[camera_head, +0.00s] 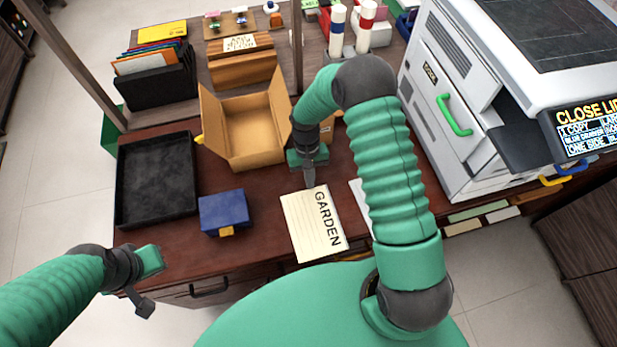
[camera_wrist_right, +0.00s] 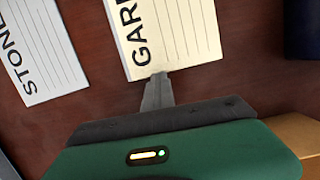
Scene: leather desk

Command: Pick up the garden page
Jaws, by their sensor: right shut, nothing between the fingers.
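The garden page (camera_head: 312,226) is a cream lined sheet marked GARDEN, lying flat on the dark red desk. My right gripper (camera_head: 310,182) is shut and empty at the page's far edge. In the right wrist view the fingertips (camera_wrist_right: 158,78) meet the edge of the garden page (camera_wrist_right: 180,35); I cannot tell whether they touch it or hover just above. My left gripper (camera_head: 148,285) is off the desk's front left; its fingers are too unclear to judge.
A white page marked STONE (camera_wrist_right: 38,55) lies beside the garden page, partly behind my right arm in the head view. A blue box (camera_head: 224,211), a black tray (camera_head: 157,222) and an open cardboard box (camera_head: 247,130) stand to the left. A white copier (camera_head: 455,100) stands right.

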